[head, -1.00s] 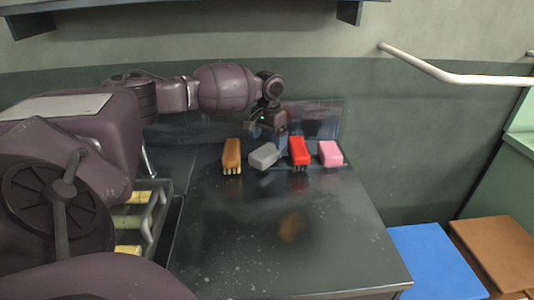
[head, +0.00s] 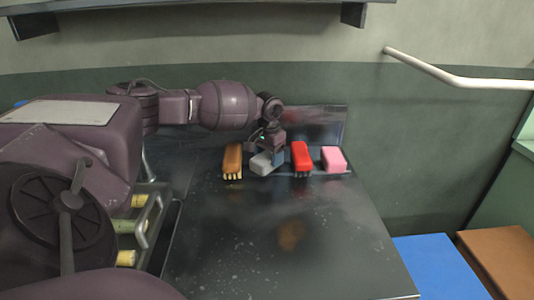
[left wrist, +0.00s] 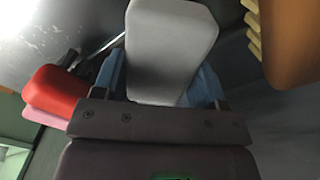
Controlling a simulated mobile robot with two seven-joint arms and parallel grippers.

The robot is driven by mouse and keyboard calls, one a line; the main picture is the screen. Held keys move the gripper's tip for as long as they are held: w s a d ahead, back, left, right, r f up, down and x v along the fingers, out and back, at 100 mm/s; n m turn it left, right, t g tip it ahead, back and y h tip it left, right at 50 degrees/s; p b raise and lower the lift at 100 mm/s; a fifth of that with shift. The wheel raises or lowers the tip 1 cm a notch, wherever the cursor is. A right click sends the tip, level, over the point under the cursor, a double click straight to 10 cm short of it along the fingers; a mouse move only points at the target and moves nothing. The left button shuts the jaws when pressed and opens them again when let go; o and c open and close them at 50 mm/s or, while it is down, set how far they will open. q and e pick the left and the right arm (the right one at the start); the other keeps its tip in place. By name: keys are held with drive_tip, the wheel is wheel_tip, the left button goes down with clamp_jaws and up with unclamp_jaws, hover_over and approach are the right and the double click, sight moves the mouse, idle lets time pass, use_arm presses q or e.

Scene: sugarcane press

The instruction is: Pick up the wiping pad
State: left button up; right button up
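The wiping pad, which I take to be the light grey block (head: 262,164), lies on the dark tabletop between a brown brush (head: 232,161) and a red brush (head: 301,158). My left gripper (head: 270,157) is down at the pad, with a blue finger showing at its right side. In the left wrist view the grey pad (left wrist: 170,45) lies between the two blue fingers of the left gripper (left wrist: 160,80), slightly askew to them. The fingers are spread wide; whether both touch the pad is unclear. My right gripper is not in view.
A pink block (head: 334,160) lies right of the red brush. The dark table (head: 290,255) is clear in front. A wall rail (head: 450,77) is at upper right. Blue (head: 440,265) and brown (head: 505,255) surfaces stand right of the table. A rack with yellow pieces is at left.

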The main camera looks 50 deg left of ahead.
sight(268, 155)
use_arm(q)
drive_tip(key=c, duration=0.4)
wheel_tip(268, 155, up, 20)
drive_tip(key=p, duration=0.4)
